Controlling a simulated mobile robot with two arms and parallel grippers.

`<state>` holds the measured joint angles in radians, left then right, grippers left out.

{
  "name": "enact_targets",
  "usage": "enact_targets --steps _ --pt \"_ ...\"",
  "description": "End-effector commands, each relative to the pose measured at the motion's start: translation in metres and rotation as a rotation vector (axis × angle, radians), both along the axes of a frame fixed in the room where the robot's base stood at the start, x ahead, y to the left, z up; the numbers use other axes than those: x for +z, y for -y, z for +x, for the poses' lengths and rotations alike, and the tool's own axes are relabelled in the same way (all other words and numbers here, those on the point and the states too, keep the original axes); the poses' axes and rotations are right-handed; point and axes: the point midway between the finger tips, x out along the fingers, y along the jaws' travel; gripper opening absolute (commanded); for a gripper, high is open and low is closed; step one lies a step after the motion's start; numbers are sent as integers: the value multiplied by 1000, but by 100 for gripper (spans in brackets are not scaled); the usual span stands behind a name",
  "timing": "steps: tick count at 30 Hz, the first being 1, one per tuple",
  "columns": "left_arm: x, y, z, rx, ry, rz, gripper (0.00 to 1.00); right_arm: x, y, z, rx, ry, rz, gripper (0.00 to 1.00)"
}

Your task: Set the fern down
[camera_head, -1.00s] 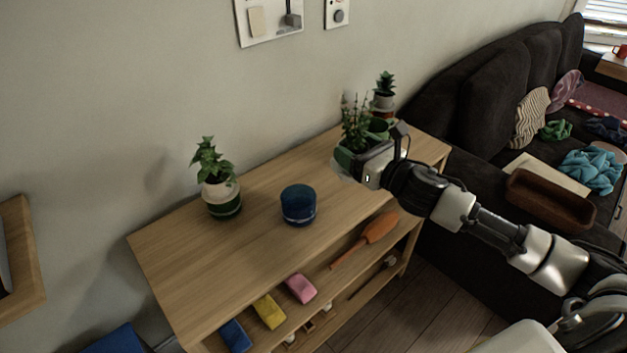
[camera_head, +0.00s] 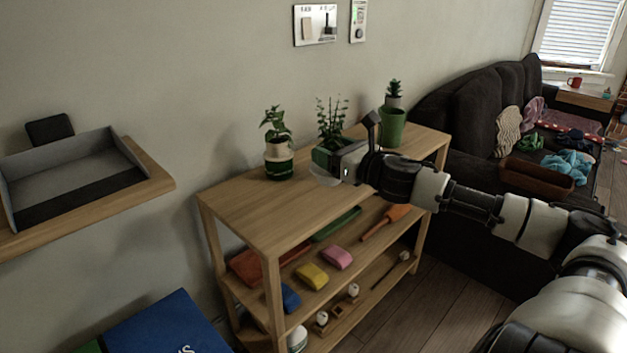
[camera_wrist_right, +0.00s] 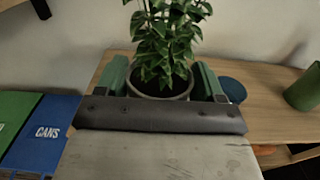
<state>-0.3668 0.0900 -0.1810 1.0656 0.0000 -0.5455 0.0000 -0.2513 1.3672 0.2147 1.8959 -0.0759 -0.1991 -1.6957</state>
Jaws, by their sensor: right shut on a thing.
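The fern (camera_head: 331,118), a green plant with thin upright stems, is in my right gripper (camera_head: 330,162). Its pale pot (camera_head: 323,178) shows only in part below the jaws. In the right wrist view, leaves (camera_wrist_right: 166,40) rise from a grey-rimmed pot (camera_wrist_right: 158,92) between the two green fingers, which are shut on it. Behind it is a wooden shelf unit (camera_head: 240,208), whose top shows no clear contact with the pot. My left gripper is not in view.
A leafy plant in a white-and-green pot (camera_head: 279,160) stands on the left of the shelf top. A green pot (camera_head: 391,128) stands at the right end. A blue pot (camera_wrist_right: 232,88) stands between, hidden in the head view. Lower shelves hold sponges (camera_head: 312,276) and tools.

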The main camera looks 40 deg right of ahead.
Motion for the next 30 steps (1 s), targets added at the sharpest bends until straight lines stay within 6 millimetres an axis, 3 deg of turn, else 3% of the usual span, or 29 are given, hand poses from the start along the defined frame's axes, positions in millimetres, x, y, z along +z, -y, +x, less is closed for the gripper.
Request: enact_targets --steps 11,14,24,30 --pt "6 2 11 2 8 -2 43 -10 -18 14 2 7 1 38" --pt "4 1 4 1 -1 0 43 -16 -26 21 -2 8 7 38" --pt "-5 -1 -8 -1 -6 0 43 -54 -77 59 4 6 6 38" --pt "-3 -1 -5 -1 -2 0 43 -67 -91 71 1 3 0 38"
